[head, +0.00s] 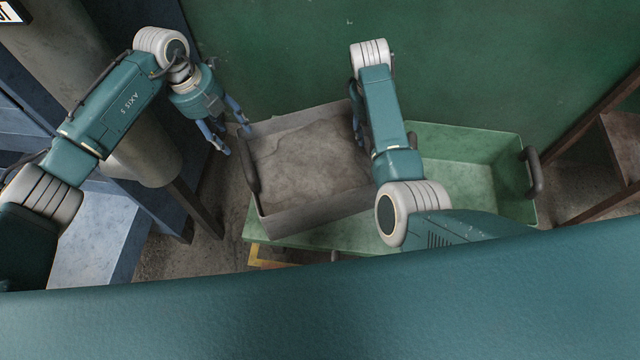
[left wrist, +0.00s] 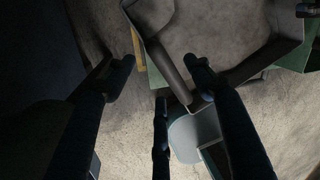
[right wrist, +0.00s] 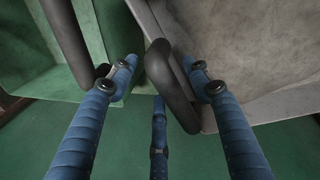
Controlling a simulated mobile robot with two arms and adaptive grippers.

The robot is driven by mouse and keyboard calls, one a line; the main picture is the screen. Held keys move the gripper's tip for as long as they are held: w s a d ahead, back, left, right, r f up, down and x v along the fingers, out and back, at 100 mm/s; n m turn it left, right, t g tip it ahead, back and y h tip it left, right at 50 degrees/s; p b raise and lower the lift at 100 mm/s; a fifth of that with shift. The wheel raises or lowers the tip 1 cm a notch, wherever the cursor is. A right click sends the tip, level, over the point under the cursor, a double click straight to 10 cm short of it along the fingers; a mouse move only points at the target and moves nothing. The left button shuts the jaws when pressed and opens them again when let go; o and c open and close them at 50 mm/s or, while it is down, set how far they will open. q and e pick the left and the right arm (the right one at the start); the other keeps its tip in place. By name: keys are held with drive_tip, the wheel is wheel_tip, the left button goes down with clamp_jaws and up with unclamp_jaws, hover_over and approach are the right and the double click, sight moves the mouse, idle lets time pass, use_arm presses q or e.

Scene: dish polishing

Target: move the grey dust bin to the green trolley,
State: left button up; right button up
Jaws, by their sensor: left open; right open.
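The grey dust bin (head: 300,215) is an open box with dark handles at its ends. It is over the green trolley's deck (head: 290,240), beside a green box; whether it rests fully on the deck I cannot tell. My left gripper (head: 235,140) is open by the bin's left handle (head: 251,165). In the left wrist view, that handle (left wrist: 175,70) lies close to one finger. My right gripper is mostly hidden behind its arm in the head view. In the right wrist view, it (right wrist: 160,65) is open, with the bin's other handle (right wrist: 165,80) between its fingers.
The green box (head: 465,165) with a dark handle (head: 535,172) adjoins the grey bin on the right. A green wall (head: 280,50) stands behind. A grey column (head: 140,160) and blue metal furniture (head: 95,235) are at left. A brown frame (head: 605,130) is at right.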

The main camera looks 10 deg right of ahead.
wheel_tip(320, 180, up, 12)
drive_tip(key=a, duration=0.2)
drive_tip(key=shift+s+a+f, duration=0.15)
drive_tip(key=shift+s+f, duration=0.05)
drive_tip(key=shift+f, duration=0.05)
idle(0.4)
